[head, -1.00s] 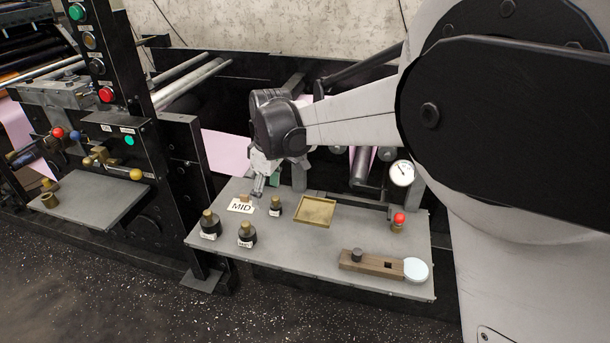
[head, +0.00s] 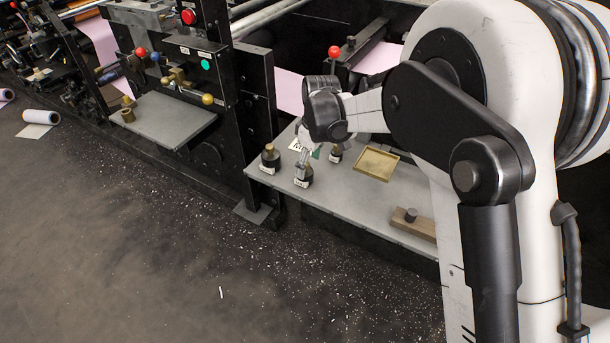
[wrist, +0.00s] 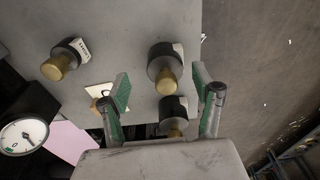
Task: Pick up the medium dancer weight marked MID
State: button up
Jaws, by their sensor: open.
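Three dark weights with brass knobs and white labels stand on the grey shelf: a left one (head: 270,160), a front one (head: 304,178) and a right one (head: 336,155). A white card (head: 294,146), partly hidden by my gripper, shows an M. My gripper (head: 302,163) is over the shelf, close to the front weight. In the wrist view my gripper (wrist: 161,82) is open and empty. One weight (wrist: 163,66) shows between the fingertips, another (wrist: 173,107) lower down, and a third (wrist: 60,62) stands apart at the left.
A shallow brass tray (head: 376,178) lies right of the weights. A wooden block (head: 412,226) with a dark knob is near the shelf's front edge. A dial gauge (wrist: 24,135) shows in the wrist view. A black machine frame (head: 262,105) rises left of the shelf.

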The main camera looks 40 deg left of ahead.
aim_at(308, 180)
jog(key=shift+s+a+f+b, duration=0.15)
jog(key=shift+a+f, duration=0.05)
jog(key=shift+f, duration=0.65)
jog(key=shift+s+a+f+b, duration=0.1)
jog(key=shift+a+f+b, duration=0.1)
jog(key=shift+f, duration=0.65)
jog(key=shift+s+a+f+b, duration=0.15)
jog(key=shift+a+f, duration=0.05)
jog(key=shift+f, duration=0.65)
jog(key=shift+c, duration=0.5)
grip_shut()
